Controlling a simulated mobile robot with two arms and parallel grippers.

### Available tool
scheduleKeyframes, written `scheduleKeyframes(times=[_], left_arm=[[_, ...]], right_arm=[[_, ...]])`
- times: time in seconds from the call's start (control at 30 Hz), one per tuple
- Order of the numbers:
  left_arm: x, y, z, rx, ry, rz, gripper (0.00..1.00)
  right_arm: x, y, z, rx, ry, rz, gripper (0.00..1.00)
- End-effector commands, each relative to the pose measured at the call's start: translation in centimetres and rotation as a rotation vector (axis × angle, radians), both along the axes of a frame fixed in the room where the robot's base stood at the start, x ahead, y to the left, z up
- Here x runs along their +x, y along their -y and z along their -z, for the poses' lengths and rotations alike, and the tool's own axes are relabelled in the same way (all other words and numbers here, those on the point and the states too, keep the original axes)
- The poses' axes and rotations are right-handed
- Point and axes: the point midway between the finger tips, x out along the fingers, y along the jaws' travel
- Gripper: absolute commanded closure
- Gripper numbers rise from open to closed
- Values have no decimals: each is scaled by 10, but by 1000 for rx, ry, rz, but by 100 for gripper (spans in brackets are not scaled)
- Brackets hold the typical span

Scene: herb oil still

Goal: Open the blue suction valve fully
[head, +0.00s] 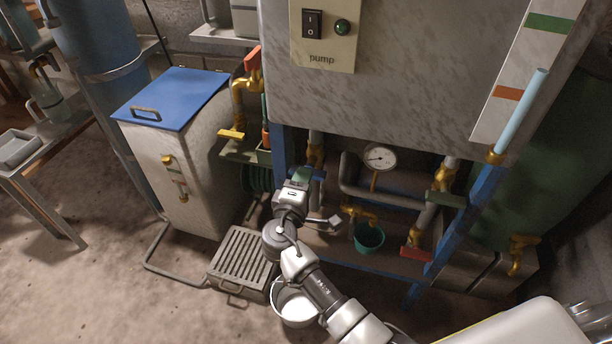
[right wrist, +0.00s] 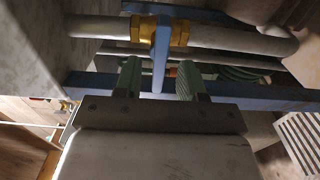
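The blue suction valve handle (right wrist: 160,55) shows in the right wrist view on a brass valve body (right wrist: 178,32) in a grey pipe. The handle lies crosswise to the pipe. My right gripper (right wrist: 160,78) is open, with its green fingers on both sides of the handle's free end and a gap showing on each side. In the head view my right gripper (head: 302,176) is at the pipes below the tank, by a brass fitting (head: 316,154), and hides most of the handle. My left gripper is not in view.
A pressure gauge (head: 379,157) stands right of my right gripper. A red-handled valve (head: 412,252) and a green cup (head: 369,238) are lower right. A white bucket (head: 295,304) and a slatted crate (head: 242,258) are below. A blue frame bar (right wrist: 260,94) runs close by the fingers.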

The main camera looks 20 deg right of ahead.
Motion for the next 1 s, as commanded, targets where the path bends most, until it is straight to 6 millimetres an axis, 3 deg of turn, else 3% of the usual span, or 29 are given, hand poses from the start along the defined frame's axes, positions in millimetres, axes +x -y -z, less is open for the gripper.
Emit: scheduleKeyframes(times=[0.2, 0.5, 0.8, 1.0], left_arm=[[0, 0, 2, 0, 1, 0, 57], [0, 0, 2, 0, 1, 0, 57], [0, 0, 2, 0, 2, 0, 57], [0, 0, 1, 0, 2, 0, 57]], right_arm=[[18, 12, 0, 0, 0, -1, 60], [20, 13, 0, 1, 0, -1, 60], [20, 13, 0, 1, 1, -1, 100], [19, 13, 0, -4, -4, -1, 100]])
